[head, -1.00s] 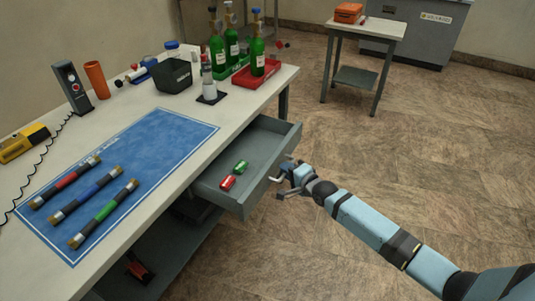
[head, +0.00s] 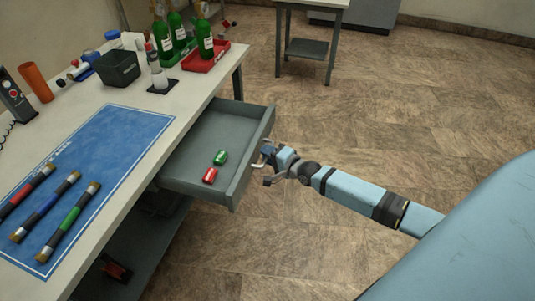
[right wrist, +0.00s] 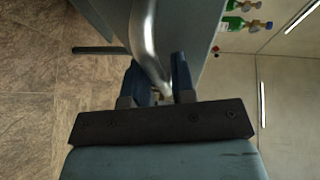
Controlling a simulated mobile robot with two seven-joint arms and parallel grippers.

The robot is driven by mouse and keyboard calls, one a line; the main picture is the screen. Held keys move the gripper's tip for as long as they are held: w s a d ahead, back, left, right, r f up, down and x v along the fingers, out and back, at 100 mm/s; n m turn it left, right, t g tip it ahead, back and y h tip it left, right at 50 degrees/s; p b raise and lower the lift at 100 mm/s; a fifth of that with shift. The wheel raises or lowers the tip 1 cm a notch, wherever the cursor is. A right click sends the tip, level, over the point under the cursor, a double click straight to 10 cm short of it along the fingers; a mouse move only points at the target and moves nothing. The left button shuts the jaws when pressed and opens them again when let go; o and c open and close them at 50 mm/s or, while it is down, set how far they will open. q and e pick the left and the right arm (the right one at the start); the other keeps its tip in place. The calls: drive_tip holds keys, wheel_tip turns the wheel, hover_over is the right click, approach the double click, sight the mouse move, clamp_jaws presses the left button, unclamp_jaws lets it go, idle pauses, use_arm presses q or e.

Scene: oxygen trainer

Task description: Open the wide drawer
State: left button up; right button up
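The wide drawer (head: 203,190) under the workbench is pulled well out, and its grey inside shows in the head view. A red and a green small item lie in it. My right gripper (head: 267,164) is at the drawer's front, on its metal handle (head: 262,157). In the right wrist view the curved silver handle (right wrist: 146,40) passes between the two fingers of my right gripper (right wrist: 160,75), which are closed around it. The exact finger contact is partly hidden. My left gripper is not in view.
The workbench (head: 160,113) carries a blue mat (head: 105,140) with several banded rods, a black bin (head: 118,68), and green bottles in trays at the back. A small table (head: 312,3) stands beyond. The floor right of the drawer is open except for my arm.

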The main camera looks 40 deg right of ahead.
drive_tip(key=shift+o, duration=0.7)
drive_tip(key=shift+s+d, duration=0.1)
drive_tip(key=shift+s, duration=0.1)
use_arm(q)
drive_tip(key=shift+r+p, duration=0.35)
drive_tip(key=shift+p, duration=0.75)
use_arm(e)
drive_tip(key=v, duration=1.3)
drive_tip(key=shift+s, duration=0.2)
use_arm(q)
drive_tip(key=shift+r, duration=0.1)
use_arm(e)
drive_tip(key=shift+r, duration=0.1)
